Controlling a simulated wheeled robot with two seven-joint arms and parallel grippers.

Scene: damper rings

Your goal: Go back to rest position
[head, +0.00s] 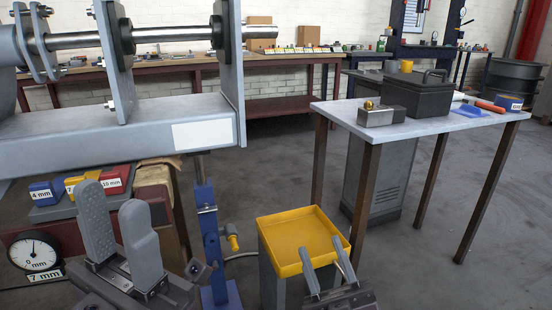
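My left gripper (114,212) is at the lower left of the head view, its two grey padded fingers pointing up with a gap between them. It is open and nothing shows between the fingers. It is in front of the large grey beam and near the labelled blocks. My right gripper (322,250) is at the bottom, right of centre. Its two thin fingers are apart and empty. They overlap the near edge of the yellow tray (272,217) in the picture; I cannot tell whether they touch it.
A grey beam (80,135) with plates and a shaft (170,34) fills the upper left. A blue jack (210,245) stands below it. Coloured blocks (115,180) and a dial gauge (35,250) are at left.

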